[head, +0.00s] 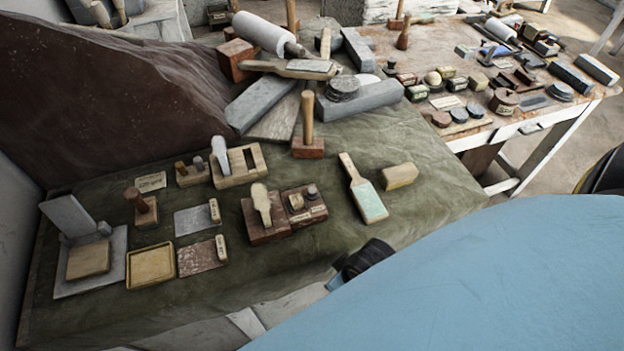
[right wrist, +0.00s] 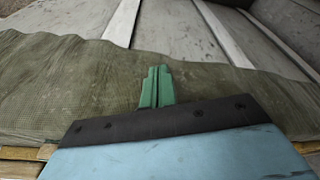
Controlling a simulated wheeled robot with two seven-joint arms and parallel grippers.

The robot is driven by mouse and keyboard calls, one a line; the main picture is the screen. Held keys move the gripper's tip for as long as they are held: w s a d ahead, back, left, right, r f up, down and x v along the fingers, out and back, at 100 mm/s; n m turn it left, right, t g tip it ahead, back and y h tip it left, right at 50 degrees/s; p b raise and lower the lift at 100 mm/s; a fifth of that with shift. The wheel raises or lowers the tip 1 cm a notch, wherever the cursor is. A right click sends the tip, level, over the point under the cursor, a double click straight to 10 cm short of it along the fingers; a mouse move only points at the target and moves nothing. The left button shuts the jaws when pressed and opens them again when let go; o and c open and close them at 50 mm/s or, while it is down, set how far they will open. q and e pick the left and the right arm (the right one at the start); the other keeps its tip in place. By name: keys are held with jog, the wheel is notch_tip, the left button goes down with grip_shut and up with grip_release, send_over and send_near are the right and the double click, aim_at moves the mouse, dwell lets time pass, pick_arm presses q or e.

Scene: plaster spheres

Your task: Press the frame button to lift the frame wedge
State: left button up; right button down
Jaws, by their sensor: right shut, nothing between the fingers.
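A pale wooden frame (head: 253,157) with a rectangular opening lies on the green cloth, and a grey wedge-like piece (head: 219,150) stands in its left part. Left of it, a small wooden block (head: 192,177) carries two short pegs that look like buttons. Another block (head: 318,212) carries two short knobs. I cannot tell which is the frame button. My right gripper (right wrist: 157,85) is shut and empty, its green fingers together over cloth in the right wrist view. In the head view its dark body (head: 368,258) is at the cloth's front edge, apart from the blocks. My left gripper is out of view.
A grey slab with an upright plate (head: 67,215) and a yellow tray (head: 151,266) are at left. The cloth's front right is bare.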

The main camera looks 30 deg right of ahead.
jog(key=w+d+r+t, duration=0.1)
jog(key=w+r, duration=0.1)
jog(key=r, duration=0.2)
jog(key=w+d+r+t+h, duration=0.1)
jog(key=w+d+r+t, duration=0.1)
jog(key=w+r, duration=0.1)
jog(key=w+d+r+n+t+h+p, duration=0.1)
jog(key=w+r, duration=0.2)
jog(key=r, duration=0.2)
jog(key=shift+d+t, duration=0.3)
jog(key=shift+d, duration=0.05)
jog(key=w+r+n+t+y, duration=0.2)
jog(key=w+r+n+t, duration=0.6)
jog(key=w+r+t, duration=0.5)
jog(key=a+r+n+g+y, duration=0.3)
jog(key=a+r+n+y, duration=0.2)
jog(key=r+n+y, duration=0.4)
jog(key=s+d+f+n+g+h, duration=0.1)
jog(key=d+f+n+g, duration=0.1)
jog(key=f+n+g, duration=0.3)
jog(key=s+d+f+n+g+h+p, duration=0.1)
jog(key=f+n+g, duration=0.5)
jog(key=n, duration=0.6)
jog(key=shift+s+d+g, duration=0.5)
jog(key=shift+s+d, duration=0.25)
jog(key=shift+d, duration=0.15)
